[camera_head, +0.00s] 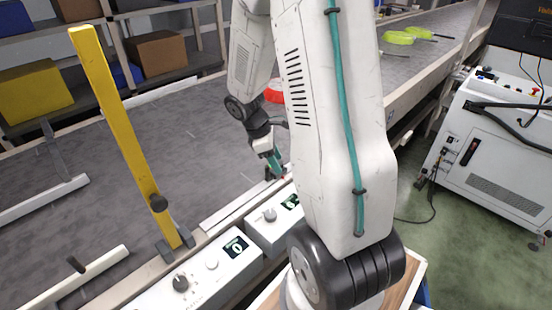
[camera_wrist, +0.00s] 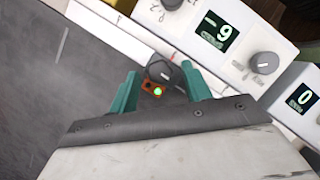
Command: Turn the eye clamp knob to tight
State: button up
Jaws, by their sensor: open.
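My gripper (camera_wrist: 160,84) is open, with its teal fingers on either side of a round dark knob (camera_wrist: 161,71) in the wrist view. The knob has a pale pointer mark and sits at an orange piece (camera_wrist: 150,87) with a lit green dot; this looks like the eye clamp knob. A gap shows at each side of the knob; whether a finger touches it I cannot tell. In the head view my gripper (camera_head: 272,160) points down at the conveyor's near edge, and the knob is too small and covered there to make out.
A white control box (camera_wrist: 235,45) with a "-9" display and a grey knob (camera_wrist: 264,63) stands close by. Another box (camera_head: 205,278) shows "0". A yellow bar (camera_head: 115,115) rises at left.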

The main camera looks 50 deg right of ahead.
jog(key=c, duration=1)
jog(key=m, duration=0.2)
jog(key=m+y, duration=0.1)
jog(key=m, duration=0.1)
jog(key=shift+w+d+m+g+y, duration=0.2)
jog(key=shift+m+g+y, duration=0.1)
jog(key=shift+m+g, duration=0.1)
jog(key=m+y, duration=0.1)
jog(key=m, duration=0.2)
jog(key=shift+d+m, duration=0.15)
jog(key=shift+m, duration=0.15)
jog(key=m+y, duration=0.1)
jog(key=m, duration=0.1)
jog(key=m+y, duration=0.1)
jog(key=m, duration=0.1)
jog(key=shift+s+d, duration=0.1)
jog(key=shift+d, duration=0.1)
jog(key=shift+s+d+m+t+y, duration=0.1)
jog(key=shift+m+t+y, duration=0.2)
jog(key=shift+m, duration=0.9)
jog(key=shift+d+m+t+y, duration=0.15)
jog(key=shift+m+y, duration=0.25)
jog(key=shift+m, duration=0.8)
jog(key=shift+a, duration=0.1)
